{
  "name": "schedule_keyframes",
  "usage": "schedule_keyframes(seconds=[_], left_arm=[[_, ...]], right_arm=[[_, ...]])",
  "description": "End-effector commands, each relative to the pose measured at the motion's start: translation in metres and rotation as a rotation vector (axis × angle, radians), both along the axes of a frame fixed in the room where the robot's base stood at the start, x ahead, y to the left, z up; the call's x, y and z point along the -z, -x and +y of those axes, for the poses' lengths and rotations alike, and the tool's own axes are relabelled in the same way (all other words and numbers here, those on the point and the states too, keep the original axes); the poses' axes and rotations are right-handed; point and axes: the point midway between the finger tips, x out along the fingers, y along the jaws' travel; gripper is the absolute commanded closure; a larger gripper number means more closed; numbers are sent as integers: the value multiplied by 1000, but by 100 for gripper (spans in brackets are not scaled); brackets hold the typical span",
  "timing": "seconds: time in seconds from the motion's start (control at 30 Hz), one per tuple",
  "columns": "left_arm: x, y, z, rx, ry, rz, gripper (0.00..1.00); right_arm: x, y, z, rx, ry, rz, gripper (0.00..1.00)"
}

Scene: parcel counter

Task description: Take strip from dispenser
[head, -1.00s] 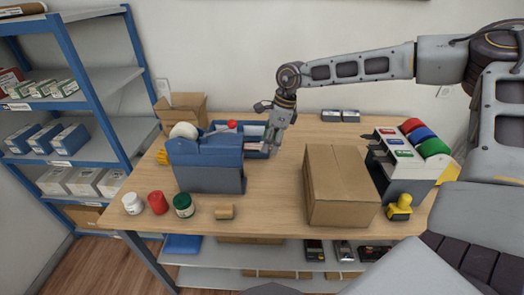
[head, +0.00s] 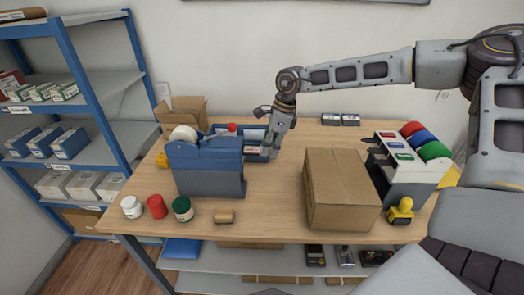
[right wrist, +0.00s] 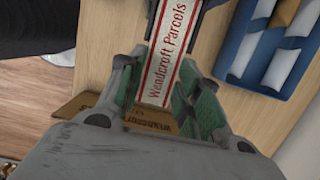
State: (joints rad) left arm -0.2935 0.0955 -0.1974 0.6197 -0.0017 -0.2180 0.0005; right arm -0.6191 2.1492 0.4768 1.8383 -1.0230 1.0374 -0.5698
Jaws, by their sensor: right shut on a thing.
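The blue and grey dispenser (head: 207,165) stands on the left half of the table in the head view, with a white roll (head: 184,133) on top. A white strip with red borders and red "Wendcroft Parcels" print (right wrist: 166,75) shows in the right wrist view. It runs down from the top of that view in between my right fingers. My right gripper (right wrist: 162,98) is shut on the strip; in the head view the gripper (head: 266,152) is just right of the dispenser's upper end. The strip is hard to make out in the head view. My left gripper is not in view.
A closed cardboard box (head: 340,190) stands right of the dispenser. A blue tray (right wrist: 225,62) lies behind it. Several jars, including a red one (head: 157,206), and a small brown roll (head: 224,215) stand in front. A rack with coloured rolls (head: 405,165) is at right.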

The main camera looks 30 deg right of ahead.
Motion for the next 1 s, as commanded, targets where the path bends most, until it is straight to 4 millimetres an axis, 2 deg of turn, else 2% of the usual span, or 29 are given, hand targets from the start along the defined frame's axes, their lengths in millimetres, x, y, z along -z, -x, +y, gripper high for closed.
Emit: schedule_keyframes(seconds=[0.27, 1.0], left_arm=[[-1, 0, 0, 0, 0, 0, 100], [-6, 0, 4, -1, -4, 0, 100]], right_arm=[[-2, 0, -1, 0, 0, 0, 73], [-26, 6, -9, 0, 0, 0, 73]])
